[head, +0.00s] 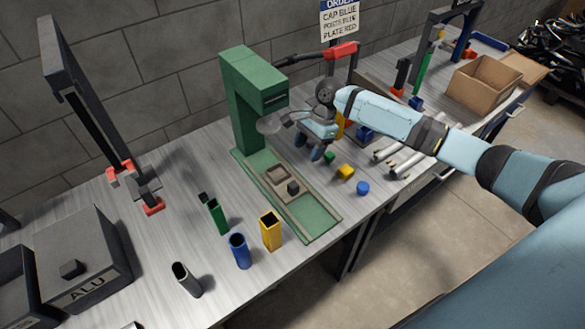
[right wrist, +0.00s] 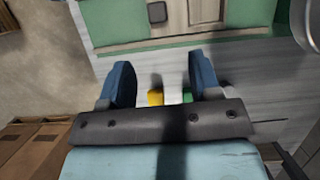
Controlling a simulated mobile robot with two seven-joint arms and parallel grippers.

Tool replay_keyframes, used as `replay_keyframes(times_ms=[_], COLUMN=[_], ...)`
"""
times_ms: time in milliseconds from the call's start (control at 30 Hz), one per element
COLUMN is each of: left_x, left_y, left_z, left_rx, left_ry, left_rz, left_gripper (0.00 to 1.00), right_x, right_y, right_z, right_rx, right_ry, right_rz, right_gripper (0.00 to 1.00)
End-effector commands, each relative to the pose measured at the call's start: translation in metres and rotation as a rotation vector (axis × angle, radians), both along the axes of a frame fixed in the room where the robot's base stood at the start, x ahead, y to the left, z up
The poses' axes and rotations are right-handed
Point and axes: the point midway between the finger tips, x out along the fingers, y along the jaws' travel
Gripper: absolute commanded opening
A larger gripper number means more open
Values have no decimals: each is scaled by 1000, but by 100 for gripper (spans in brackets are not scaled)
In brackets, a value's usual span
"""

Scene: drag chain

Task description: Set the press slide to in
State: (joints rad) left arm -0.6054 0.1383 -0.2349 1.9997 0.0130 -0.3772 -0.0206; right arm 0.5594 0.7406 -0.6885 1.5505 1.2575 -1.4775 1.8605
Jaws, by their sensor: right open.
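The green press (head: 252,95) stands at the back middle of the table, on a long green base (head: 318,222). Its press slide (head: 297,204), a grey-tan plate with a square nest and a dark knob (head: 293,188), lies in the base, with the nest forward of the press head. My right gripper (head: 314,152) is open and empty, to the right of the press and above the table. In the right wrist view its fingers (right wrist: 161,72) are spread, with the slide (right wrist: 196,14) and its knob (right wrist: 157,12) beyond them near the top. My left gripper is not in view.
Green, yellow (head: 271,231) and blue (head: 239,251) tubes stand left of the base. A yellow block (head: 346,172) and blue cap (head: 362,188) lie to its right, near grey rods. A cardboard box (head: 484,85) sits at the far right. An ALU bin (head: 85,255) stands at the left.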

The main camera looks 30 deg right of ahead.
Motion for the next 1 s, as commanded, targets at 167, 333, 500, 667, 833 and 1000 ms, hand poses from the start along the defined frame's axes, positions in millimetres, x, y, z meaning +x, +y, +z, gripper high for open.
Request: replay_keyframes(times_ms=[167,333,500,667,833,1000], left_x=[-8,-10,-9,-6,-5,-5], left_y=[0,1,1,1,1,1], left_z=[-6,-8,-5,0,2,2], left_rx=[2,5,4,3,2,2], left_ry=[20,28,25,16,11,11], left_rz=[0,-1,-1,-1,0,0], left_gripper=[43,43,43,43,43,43], right_x=[-4,-6,-8,-10,-11,-11], right_y=[5,16,30,42,50,53], right_z=[-9,-35,-70,-99,-119,-127], right_rx=[8,7,6,6,5,6], right_ry=[19,20,19,18,17,15], right_rz=[-34,-32,-30,-31,-30,-31], right_gripper=[57,57,57,57,57,57])
